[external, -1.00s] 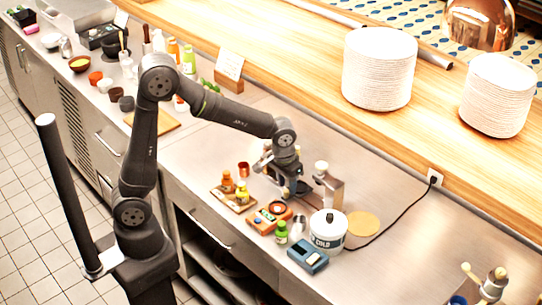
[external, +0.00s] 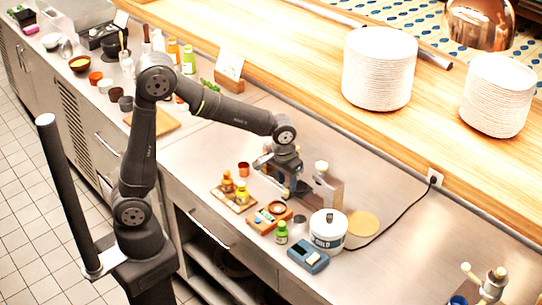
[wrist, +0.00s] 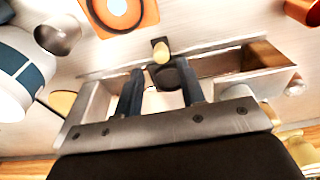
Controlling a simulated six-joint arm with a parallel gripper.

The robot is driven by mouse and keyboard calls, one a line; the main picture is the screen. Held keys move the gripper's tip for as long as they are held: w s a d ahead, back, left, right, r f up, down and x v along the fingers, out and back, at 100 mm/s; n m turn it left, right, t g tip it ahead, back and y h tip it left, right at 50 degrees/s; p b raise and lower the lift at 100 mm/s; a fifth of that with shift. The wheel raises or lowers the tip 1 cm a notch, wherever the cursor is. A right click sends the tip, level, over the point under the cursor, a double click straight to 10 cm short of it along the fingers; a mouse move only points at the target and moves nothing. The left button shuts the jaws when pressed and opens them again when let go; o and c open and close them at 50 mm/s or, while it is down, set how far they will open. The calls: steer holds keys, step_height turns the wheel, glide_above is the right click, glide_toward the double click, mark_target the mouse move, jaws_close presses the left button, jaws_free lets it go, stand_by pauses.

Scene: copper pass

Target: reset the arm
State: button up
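My gripper (external: 290,190) hangs low over the steel counter (external: 400,255), beside a steel stand with a pale knob (external: 328,185). In the wrist view, the two dark fingers of my gripper (wrist: 160,80) are apart, with nothing clearly held between them. A dark round piece (wrist: 174,76) and a small tan knob (wrist: 161,51) show near the fingertips; whether a finger touches them I cannot tell. Steel walls (wrist: 235,65) show on both sides of the fingers.
A wooden tray (external: 232,198) holds small bottles. A copper cup (external: 243,169) stands behind.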

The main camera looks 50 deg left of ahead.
mark_target(288, 192)
step_height(288, 192, down, 4)
steer(key=shift+d+f, duration=0.1)
steer(key=shift+d, duration=0.2)
